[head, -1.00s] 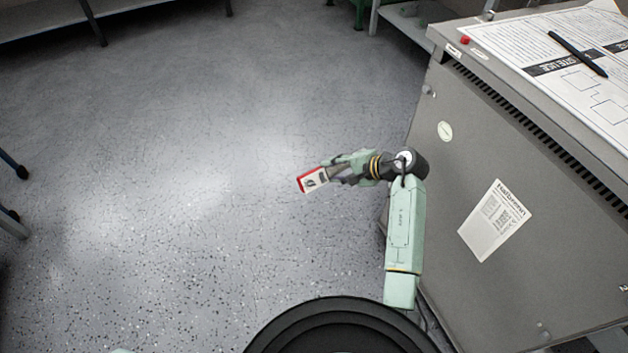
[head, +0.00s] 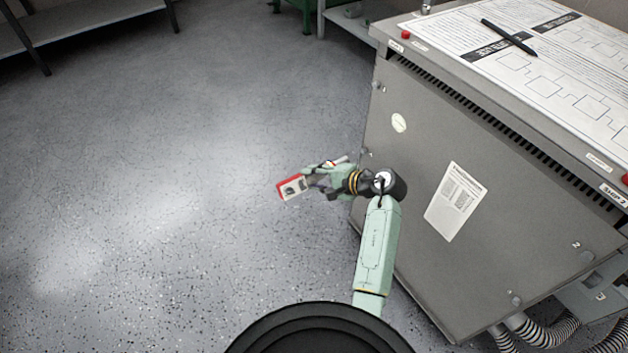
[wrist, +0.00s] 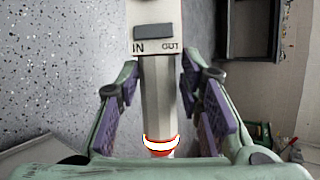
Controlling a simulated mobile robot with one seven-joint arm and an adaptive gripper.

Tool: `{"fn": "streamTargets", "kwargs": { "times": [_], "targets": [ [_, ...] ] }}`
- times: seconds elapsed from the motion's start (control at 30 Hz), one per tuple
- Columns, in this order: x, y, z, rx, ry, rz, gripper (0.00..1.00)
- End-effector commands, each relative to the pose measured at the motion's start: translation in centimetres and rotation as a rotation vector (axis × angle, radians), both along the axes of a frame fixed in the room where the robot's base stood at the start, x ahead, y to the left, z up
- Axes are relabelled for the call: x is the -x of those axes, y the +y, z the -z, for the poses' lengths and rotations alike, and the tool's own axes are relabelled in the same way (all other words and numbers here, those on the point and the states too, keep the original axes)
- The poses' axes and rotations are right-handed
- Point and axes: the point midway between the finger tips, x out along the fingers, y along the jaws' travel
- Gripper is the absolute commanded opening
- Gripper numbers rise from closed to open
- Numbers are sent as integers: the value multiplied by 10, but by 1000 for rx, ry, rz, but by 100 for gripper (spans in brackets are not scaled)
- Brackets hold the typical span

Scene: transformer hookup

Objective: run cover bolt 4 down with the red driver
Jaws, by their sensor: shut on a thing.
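My gripper (head: 316,180) is shut on the red driver (head: 291,187) and holds it out over the floor, left of the grey cabinet. The driver has a pale body with a red edge in the head view. In the wrist view its pale block (wrist: 153,30) with a dark switch marked IN and OUT shows, with the grey shaft between my purple-padded fingers (wrist: 160,105). The cabinet's side cover (head: 420,250) carries bolts at its corners; one bolt (head: 587,256) sits by a 2 at lower right, another (head: 516,300) below it. I cannot read which is bolt 4.
The cabinet top holds a paper sheet (head: 550,75) and a black pen (head: 509,37). Ribbed hoses (head: 540,330) and a grey box (head: 590,295) stand low at right. A shelf (head: 80,22) is at the far left. The floor (head: 150,200) is open.

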Motion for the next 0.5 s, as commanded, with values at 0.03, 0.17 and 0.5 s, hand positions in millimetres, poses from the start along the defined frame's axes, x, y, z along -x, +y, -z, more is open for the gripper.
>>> {"fn": "streamTargets", "kwargs": {
  "times": [0.03, 0.17, 0.5],
  "targets": [
    [-4, -6, 2, 2, -5, 3, 0],
    [-12, -16, 2, 2, -5, 2, 0],
    [-26, -36, 1, 1, -4, 2, 0]
  ]
}}
